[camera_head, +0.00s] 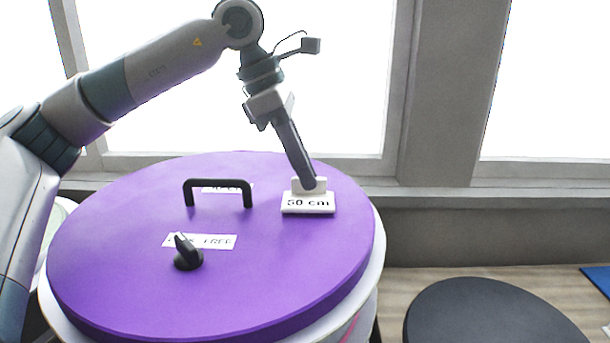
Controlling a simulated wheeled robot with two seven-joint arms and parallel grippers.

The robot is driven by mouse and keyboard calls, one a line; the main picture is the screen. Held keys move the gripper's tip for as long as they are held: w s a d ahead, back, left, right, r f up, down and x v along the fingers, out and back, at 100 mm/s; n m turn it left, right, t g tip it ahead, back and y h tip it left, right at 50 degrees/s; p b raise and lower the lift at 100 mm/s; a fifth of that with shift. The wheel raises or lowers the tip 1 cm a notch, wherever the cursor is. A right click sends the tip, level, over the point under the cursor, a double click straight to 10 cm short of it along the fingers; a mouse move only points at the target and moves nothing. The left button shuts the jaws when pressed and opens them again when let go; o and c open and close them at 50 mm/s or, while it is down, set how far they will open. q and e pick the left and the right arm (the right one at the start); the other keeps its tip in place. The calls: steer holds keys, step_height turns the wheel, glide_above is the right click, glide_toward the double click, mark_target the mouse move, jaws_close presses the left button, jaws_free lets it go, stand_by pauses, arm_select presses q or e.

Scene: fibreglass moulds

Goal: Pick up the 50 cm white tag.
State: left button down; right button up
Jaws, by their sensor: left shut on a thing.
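The white tag (308,204) marked "50 cm" is near the right back edge of a round purple lid (120,245). It has a flat front plate and a raised white block behind it. My left gripper (309,184) reaches down from above and is shut on the raised block of the tag. The tag looks to be resting on the lid; I cannot tell whether there is a gap under it. My right gripper is not in view.
A black handle (217,184) and a black knob (187,253) stand on the lid, left of the tag, with white labels beside them. A dark round top (485,315) is at the lower right. Windows and a sill lie behind.

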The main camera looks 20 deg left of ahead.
mark_target(319, 178)
arm_select(q)
step_height(319, 178, up, 4)
steer(key=shift+f+p, duration=0.1)
steer(key=shift+p, duration=0.6)
steer(key=s+d+r, duration=0.5)
steer(key=d+r, duration=0.1)
steer(key=d, duration=0.4)
steer(key=shift+d+r, duration=0.3)
steer(key=shift+r, duration=0.05)
steer(key=shift+s, duration=0.1)
